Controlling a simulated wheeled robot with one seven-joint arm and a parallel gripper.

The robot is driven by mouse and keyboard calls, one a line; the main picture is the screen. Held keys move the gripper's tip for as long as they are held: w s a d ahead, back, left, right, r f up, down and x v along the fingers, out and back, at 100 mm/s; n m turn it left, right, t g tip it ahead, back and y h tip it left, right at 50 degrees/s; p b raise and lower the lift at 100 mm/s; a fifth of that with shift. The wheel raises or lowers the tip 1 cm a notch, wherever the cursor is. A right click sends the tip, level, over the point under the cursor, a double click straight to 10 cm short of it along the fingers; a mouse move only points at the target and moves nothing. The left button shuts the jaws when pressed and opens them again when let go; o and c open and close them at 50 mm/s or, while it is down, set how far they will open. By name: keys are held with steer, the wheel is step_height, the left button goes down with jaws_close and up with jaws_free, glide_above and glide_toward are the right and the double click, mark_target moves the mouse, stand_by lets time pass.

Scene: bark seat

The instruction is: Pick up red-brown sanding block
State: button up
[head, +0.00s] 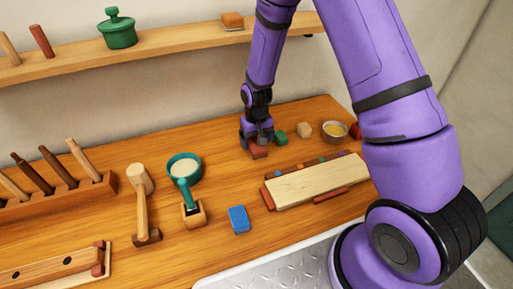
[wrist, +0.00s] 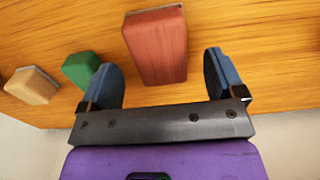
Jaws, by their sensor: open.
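The red-brown sanding block (wrist: 157,48) lies on the wooden bench, between and just beyond my fingertips in the wrist view. In the head view the block (head: 258,152) shows right below my gripper (head: 256,137), near the back of the bench. My gripper (wrist: 165,72) is open, with one blue-grey finger on each side of the block's near end. I see a gap on both sides; I cannot tell how far the fingers are above the bench top.
A green block (wrist: 80,68) and a tan block (wrist: 32,86) lie close to the left finger. In the head view a bowl (head: 334,131), a pale board (head: 318,181) and a blue block (head: 238,219) are on the bench (head: 110,158). A shelf (head: 170,42) runs above.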

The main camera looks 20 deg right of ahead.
steer(key=shift+f, duration=1.35)
steer(key=c, duration=1.1)
steer(key=shift+r, duration=0.1)
steer(key=shift+r, duration=0.45)
step_height(320, 180, up, 2)
steer(key=shift+r, duration=0.1)
steer(key=shift+s+r, duration=0.2)
steer(key=shift+s, duration=0.55)
steer(key=s, duration=0.5)
steer(key=s+r, duration=0.1)
steer(key=s, duration=0.8)
steer(key=shift+s+r, duration=0.15)
steer(key=shift+s, duration=0.15)
